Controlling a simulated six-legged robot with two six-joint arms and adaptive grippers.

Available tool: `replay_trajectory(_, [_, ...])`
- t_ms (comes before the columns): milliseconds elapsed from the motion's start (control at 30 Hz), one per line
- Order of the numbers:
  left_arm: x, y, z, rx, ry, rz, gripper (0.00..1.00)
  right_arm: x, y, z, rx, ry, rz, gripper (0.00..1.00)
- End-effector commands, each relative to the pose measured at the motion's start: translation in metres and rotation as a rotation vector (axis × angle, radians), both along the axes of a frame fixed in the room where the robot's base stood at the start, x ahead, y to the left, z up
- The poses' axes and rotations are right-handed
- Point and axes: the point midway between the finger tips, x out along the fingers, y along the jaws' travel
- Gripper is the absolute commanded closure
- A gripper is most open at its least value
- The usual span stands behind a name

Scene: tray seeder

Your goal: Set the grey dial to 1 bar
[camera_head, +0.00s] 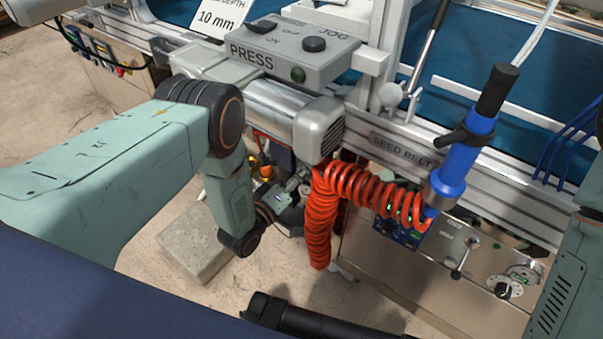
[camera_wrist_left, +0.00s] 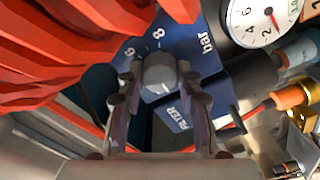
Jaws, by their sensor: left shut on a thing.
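The grey dial (camera_wrist_left: 160,72) is a ridged knob on a blue unit (camera_wrist_left: 132,50) in the left wrist view. My left gripper (camera_wrist_left: 160,92) is shut on the dial, one finger on each side. A white gauge (camera_wrist_left: 258,20) with a red needle is at the upper right, partly cut off; I cannot read its value. In the head view my left gripper (camera_head: 291,200) is below the press motor, beside the red coiled hose (camera_head: 318,225). The dial cannot be made out there.
The red hose (camera_wrist_left: 70,50) hangs close to my left gripper. A press box (camera_head: 295,50) stands above. A blue tool (camera_head: 465,155) is to the right. A concrete block (camera_head: 190,245) lies on the floor.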

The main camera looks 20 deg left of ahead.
Motion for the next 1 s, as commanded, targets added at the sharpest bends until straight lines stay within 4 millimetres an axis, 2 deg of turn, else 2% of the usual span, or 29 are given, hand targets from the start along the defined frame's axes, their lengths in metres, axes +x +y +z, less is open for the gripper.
replay_trajectory(100, [0.0, 0.0, 0.0, 0.001, -0.001, 0.0, 0.96, 0.0, 0.0, 0.0, 0.0, 0.0, 0.0, 0.6])
replay_trajectory(133, [0.0, 0.0, 0.0, 0.001, -0.001, 0.0, 0.63, 0.0, 0.0, 0.0, 0.0, 0.0, 0.0, 0.6])
replay_trajectory(400, [0.0, 0.0, 0.0, 0.001, -0.001, 0.0, 0.41, 0.0, 0.0, 0.0, 0.0, 0.0, 0.0, 0.6])
replay_trajectory(767, [-0.005, 0.002, -0.001, 0.002, 0.001, 0.001, 0.41, 0.0, 0.0, 0.0, 0.0, 0.0, 0.0, 0.6])
replay_trajectory(867, [-0.017, 0.007, -0.001, 0.001, 0.003, 0.001, 0.41, 0.0, 0.0, 0.0, 0.0, 0.0, 0.0, 0.6])
replay_trajectory(1000, [-0.044, 0.017, -0.002, 0.001, 0.006, 0.002, 0.41, 0.0, 0.0, 0.0, 0.0, 0.0, 0.0, 0.6])
